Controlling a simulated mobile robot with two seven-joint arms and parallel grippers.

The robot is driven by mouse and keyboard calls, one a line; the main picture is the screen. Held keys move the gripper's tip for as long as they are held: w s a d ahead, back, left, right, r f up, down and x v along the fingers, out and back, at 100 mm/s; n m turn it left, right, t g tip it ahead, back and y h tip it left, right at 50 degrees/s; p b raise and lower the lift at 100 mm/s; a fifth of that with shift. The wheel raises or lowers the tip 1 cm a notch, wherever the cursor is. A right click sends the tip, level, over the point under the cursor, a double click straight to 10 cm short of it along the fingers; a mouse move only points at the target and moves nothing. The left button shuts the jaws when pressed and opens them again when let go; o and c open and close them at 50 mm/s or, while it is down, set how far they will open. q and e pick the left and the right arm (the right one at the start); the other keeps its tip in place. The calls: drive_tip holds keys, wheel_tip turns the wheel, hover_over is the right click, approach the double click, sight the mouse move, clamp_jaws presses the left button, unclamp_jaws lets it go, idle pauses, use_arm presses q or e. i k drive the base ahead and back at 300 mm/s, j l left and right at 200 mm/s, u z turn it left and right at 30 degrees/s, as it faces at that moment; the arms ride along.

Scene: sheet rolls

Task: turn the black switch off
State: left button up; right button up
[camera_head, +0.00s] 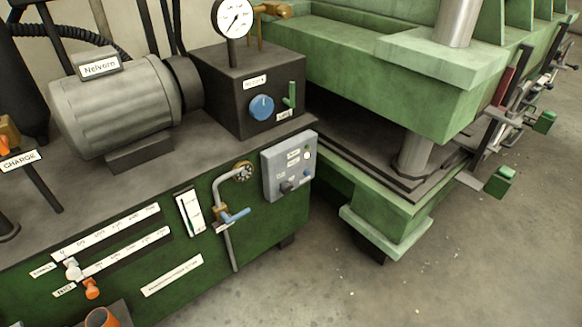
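A grey control box (272,177) is mounted on the front of the green cabinet, right of its middle. A small black switch (286,187) sits low on the left of the box's face. It is too small to tell which way it is turned. A light-coloured round spot and small white labels show on the same face. Neither of my grippers is in view.
A pipe with a blue-handled valve (235,215) stands just left of the box. Above are a black block with a blue knob (262,107), a gauge (233,18) and a grey motor (115,105). A green press (385,85) stands to the right. The floor (350,290) in front is clear.

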sight(286, 188)
drive_tip(key=i+l+u, duration=0.1)
drive_tip(key=i+l, duration=0.15)
drive_tip(key=l, duration=0.2)
drive_tip(key=i+l+u, duration=0.15)
drive_tip(key=l, duration=0.35)
drive_tip(key=i+l+u, duration=0.1)
drive_tip(key=l, duration=0.4)
drive_tip(key=i+l+u, duration=0.15)
drive_tip(key=i+l, duration=0.15)
drive_tip(key=l, duration=0.25)
drive_tip(key=i+l+u, duration=0.1)
drive_tip(key=l, duration=0.4)
drive_tip(key=i+l+u, duration=0.15)
drive_tip(key=l, duration=0.4)
drive_tip(key=l+u, duration=0.1)
drive_tip(key=l, duration=0.5)
drive_tip(key=i, duration=0.05)
